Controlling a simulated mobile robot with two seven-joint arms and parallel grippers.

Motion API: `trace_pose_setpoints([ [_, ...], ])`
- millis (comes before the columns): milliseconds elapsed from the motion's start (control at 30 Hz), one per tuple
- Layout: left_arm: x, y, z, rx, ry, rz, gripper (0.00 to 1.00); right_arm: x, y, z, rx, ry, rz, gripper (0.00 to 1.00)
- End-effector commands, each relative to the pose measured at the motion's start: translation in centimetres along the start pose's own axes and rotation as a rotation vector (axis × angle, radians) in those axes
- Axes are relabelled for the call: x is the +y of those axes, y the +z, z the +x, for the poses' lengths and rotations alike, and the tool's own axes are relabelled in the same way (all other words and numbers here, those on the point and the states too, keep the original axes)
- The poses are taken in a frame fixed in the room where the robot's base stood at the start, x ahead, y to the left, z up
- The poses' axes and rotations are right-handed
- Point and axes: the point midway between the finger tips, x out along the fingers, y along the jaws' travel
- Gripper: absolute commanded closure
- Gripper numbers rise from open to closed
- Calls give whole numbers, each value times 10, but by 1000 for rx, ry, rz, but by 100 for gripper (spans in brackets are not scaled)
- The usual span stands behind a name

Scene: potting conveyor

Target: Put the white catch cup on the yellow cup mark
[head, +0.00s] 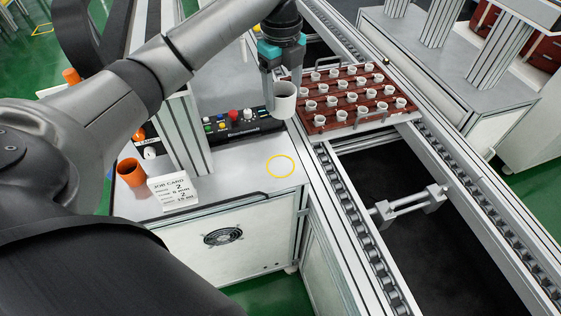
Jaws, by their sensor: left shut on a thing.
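The white catch cup (284,103) is held in my left gripper (272,92), which is shut on it and points down. The cup is upright and appears to be in the air, near the edge between the bench and the conveyor. The yellow cup mark (281,166) is a thin ring on the grey bench top, lower in the picture than the cup. The ring is empty. My right gripper is not in view.
A red-brown tray (343,124) of small white cups sits on the conveyor (345,197), right of the held cup. A control box with coloured buttons (233,125) stands behind the mark. An orange cup (131,173) and a job card (172,190) stand at left.

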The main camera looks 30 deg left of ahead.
Motion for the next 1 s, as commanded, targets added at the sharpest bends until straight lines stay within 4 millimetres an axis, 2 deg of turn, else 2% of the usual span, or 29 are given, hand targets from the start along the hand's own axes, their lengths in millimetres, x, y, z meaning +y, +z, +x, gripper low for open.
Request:
trace_pose_setpoints([
  [167, 2, 4, 12, 2, 4, 42, 83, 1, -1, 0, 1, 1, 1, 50],
  [267, 4, 3, 34, 3, 6, 43, 83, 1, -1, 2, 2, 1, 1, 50],
  [500, 6, 2, 100, 4, 6, 42, 83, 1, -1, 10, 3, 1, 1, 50],
  [700, 7, 3, 144, 2, 3, 43, 83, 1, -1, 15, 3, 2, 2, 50],
  [1000, 7, 3, 168, 1, 2, 42, 83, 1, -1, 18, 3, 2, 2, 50],
])
